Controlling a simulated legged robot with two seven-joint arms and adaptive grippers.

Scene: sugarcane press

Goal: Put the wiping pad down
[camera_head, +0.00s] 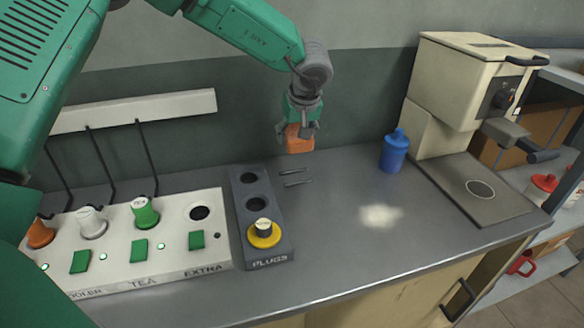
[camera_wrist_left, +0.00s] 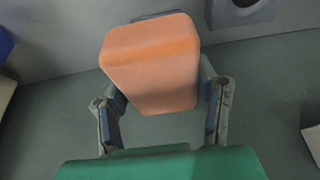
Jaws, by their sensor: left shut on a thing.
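The wiping pad is an orange block (camera_head: 298,140) held in my left gripper (camera_head: 300,128), above the back of the grey counter (camera_head: 340,240). In the left wrist view the pad (camera_wrist_left: 152,65) sits between the two fingers of my left gripper (camera_wrist_left: 162,105), which is shut on it. Two short dark bars (camera_head: 294,177) lie on the counter below and near the pad. Whether the pad touches the counter cannot be told for sure; it seems raised. My right gripper is in neither view.
A blue bottle (camera_head: 394,151) stands to the right of the pad, near a cream machine (camera_head: 440,110). A pale powdery patch (camera_head: 381,215) lies on the counter. The dark PLUGS block (camera_head: 243,207) and a white switch panel (camera_head: 130,265) stand at left. The front middle counter is clear.

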